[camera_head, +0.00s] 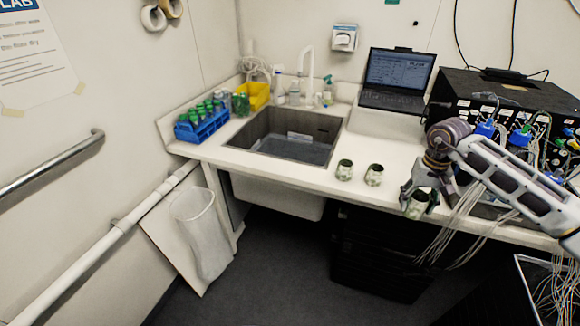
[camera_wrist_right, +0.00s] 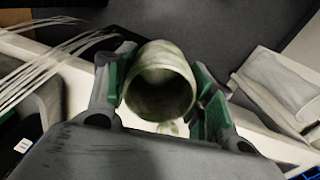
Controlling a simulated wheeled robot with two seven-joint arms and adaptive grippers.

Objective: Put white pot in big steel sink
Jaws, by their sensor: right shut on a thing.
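My right gripper (camera_head: 420,197) is shut on a small pale pot with green mottling (camera_head: 417,207), over the front edge of the counter. In the right wrist view the same pot (camera_wrist_right: 160,85) sits between the green finger pads, its open mouth towards the camera. Two similar small mottled pots, one at left (camera_head: 344,170) and one at right (camera_head: 374,175), stand on the counter left of the gripper. The steel sink (camera_head: 325,128) is set into the counter further left, with a grey surface and a small label inside. My left gripper is not in view.
A blue rack with green-capped tubes (camera_head: 203,130) and a yellow bin (camera_head: 255,95) stand left of the sink. A laptop (camera_head: 397,78) and black equipment with cables (camera_head: 500,100) are behind and right.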

